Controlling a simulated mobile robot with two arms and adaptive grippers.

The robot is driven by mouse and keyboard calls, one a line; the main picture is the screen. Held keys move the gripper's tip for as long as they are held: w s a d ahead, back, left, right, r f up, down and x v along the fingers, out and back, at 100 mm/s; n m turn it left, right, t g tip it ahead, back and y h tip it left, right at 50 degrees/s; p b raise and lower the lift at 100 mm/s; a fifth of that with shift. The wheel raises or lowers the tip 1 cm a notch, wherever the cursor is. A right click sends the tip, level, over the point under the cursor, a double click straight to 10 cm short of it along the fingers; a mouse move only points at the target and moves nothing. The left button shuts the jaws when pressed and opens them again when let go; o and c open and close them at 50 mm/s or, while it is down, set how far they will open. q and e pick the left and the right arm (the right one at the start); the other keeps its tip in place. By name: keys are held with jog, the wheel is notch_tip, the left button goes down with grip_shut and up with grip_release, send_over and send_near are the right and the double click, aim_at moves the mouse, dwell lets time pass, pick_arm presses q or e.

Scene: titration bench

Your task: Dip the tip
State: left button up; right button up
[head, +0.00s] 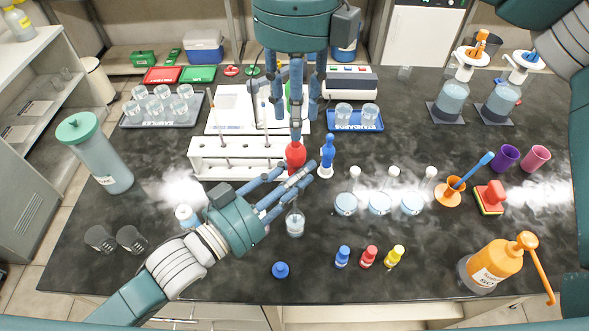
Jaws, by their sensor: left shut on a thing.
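My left gripper (304,178) reaches in from the lower left and is shut on what looks like a pipette with a red bulb (296,155). The bulb shows just above its fingertips; the stem is mostly hidden by the fingers. A small clear glass vessel (295,224) stands on the bench just below these fingers. I cannot tell whether the tip is inside it. My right gripper (296,115) hangs from the top with its fingers spread. One finger overlaps the red bulb in the picture; I cannot tell whether it touches.
A blue bulb (328,152) stands close right of the red one. A white rack (215,160) is behind left. Several lidded dishes (379,204) are to the right, and small coloured bottles (369,257) in front. An orange-topped bottle (490,265) stands front right.

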aim_at(297, 147)
jog(key=shift+r, duration=1.15)
notch_tip(297, 147, up, 12)
pick_arm(q)
jog(key=shift+r, duration=0.1)
